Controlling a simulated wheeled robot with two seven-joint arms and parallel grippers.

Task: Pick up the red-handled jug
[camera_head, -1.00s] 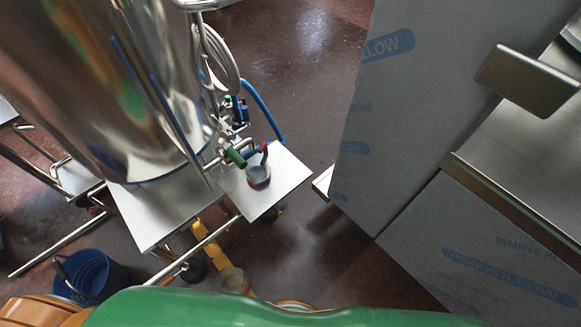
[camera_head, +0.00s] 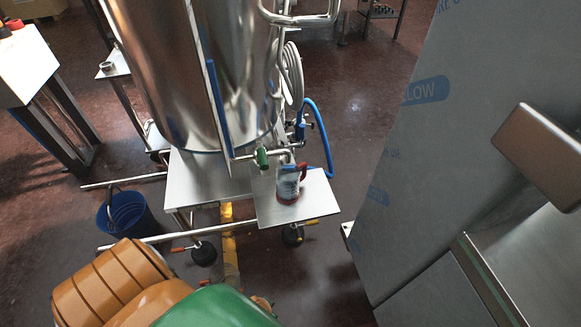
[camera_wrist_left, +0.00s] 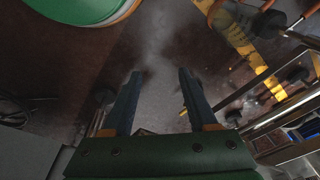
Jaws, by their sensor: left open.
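The red-handled jug (camera_head: 288,186) stands upright on a small square steel shelf (camera_head: 322,200) beside a large steel tank. It looks clear or greyish, with its red handle on the right side and a reddish lower part. My left gripper (camera_wrist_left: 157,76) shows in the left wrist view, with its two dark fingers apart and nothing between them. It points at the dark floor, and I cannot make out the jug in that view. My left gripper's fingers and my right gripper do not show in the head view.
The steel tank (camera_head: 200,80) rises behind the shelf, with a green-handled valve (camera_head: 262,157) and a blue hose (camera_head: 325,135) close to the jug. A tall film-wrapped cabinet (camera_head: 420,150) stands at right. A blue bucket (camera_head: 128,215) is on the floor at left.

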